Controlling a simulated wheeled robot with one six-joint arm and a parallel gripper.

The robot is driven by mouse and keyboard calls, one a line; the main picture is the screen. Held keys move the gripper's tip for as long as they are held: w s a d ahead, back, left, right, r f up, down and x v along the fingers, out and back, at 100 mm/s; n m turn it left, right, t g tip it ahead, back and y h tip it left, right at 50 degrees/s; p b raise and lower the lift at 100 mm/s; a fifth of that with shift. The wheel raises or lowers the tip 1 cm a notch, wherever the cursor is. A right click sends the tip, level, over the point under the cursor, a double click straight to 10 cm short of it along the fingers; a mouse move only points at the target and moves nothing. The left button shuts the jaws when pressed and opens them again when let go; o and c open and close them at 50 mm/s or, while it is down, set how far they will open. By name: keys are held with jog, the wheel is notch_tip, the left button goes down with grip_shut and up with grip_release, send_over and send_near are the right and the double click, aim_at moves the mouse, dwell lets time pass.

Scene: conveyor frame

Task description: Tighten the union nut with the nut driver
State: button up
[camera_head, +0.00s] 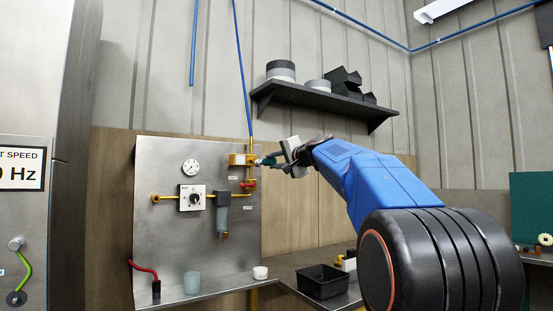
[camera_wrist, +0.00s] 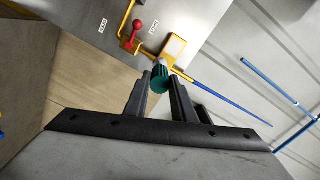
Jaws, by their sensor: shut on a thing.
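My gripper (camera_head: 285,157) is shut on the nut driver (camera_head: 269,160), which has a teal handle. In the wrist view my gripper (camera_wrist: 160,77) has one finger on each side of the teal handle of the nut driver (camera_wrist: 160,82). The driver points left toward a brass block (camera_head: 238,160) on the pipework at the upper right of the steel panel. The block also shows in the wrist view (camera_wrist: 175,47). The driver's tip is at or very near the block; I cannot tell whether it touches. The union nut cannot be made out separately.
The steel panel (camera_head: 165,240) carries a gauge (camera_head: 190,168), a dial box (camera_head: 192,197), a filter bowl (camera_head: 222,220) and a red valve handle (camera_head: 249,185) just below the block. A shelf (camera_head: 320,103) hangs above my arm. A black bin (camera_head: 322,281) stands below.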

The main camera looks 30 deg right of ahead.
jog(key=shift+s+d+r, duration=0.15)
jog(key=shift+d+r, duration=0.25)
jog(key=shift+r, duration=0.3)
jog(key=shift+w, duration=2.2)
jog(key=shift+w+a, duration=0.1)
jog(key=shift+w, duration=1.2)
jog(key=shift+m, duration=0.3)
